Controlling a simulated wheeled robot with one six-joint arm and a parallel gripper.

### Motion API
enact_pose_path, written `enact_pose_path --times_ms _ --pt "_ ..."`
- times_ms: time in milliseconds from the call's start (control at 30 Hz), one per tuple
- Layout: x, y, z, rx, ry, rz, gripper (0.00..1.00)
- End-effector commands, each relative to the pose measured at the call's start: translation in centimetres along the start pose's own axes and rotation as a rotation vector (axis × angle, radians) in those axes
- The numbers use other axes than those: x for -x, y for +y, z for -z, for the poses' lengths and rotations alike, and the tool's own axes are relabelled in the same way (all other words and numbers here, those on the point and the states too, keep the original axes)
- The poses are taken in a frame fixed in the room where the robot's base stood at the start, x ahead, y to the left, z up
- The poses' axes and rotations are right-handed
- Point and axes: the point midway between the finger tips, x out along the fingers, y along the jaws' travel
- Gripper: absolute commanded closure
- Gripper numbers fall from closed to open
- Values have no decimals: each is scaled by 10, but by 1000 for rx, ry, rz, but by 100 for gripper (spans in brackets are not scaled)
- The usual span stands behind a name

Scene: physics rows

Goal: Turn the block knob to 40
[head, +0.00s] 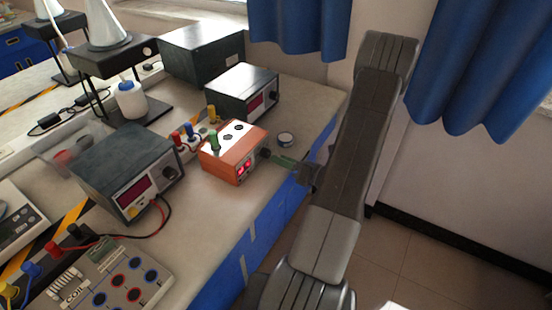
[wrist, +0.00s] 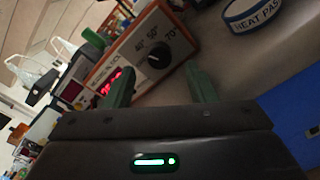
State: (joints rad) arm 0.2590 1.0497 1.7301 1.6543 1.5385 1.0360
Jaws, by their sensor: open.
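The orange block unit (head: 227,163) stands near the table's right edge in the head view, with a red display on its front. Its dark block knob (head: 265,153) faces my gripper (head: 284,161). In the wrist view the black knob (wrist: 158,56) sits on a white panel with 40, 50 and 70 printed around it; I cannot tell exactly where its pointer aims. The green fingers of my gripper (wrist: 160,72) are open and empty, one to each lower side of the knob, apart from it. No finger clearly touches the knob.
Dark power supplies (head: 242,91) and colored plugs (head: 189,132) stand behind and left. The table's blue side drops off beside my arm.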

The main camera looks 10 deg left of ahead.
Motion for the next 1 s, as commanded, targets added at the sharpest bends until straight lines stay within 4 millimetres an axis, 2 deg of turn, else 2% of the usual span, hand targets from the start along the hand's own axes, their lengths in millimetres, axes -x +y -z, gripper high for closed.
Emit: enact_pose_path --times_ms 100,300,500,700,1000 --pt "27 -2 0 -1 -4 4 50" --pt "66 -2 0 0 -4 4 50" --pt "94 -1 0 0 -3 2 50" --pt "104 0 0 -1 -1 1 50" --pt "105 0 0 -1 0 0 50"
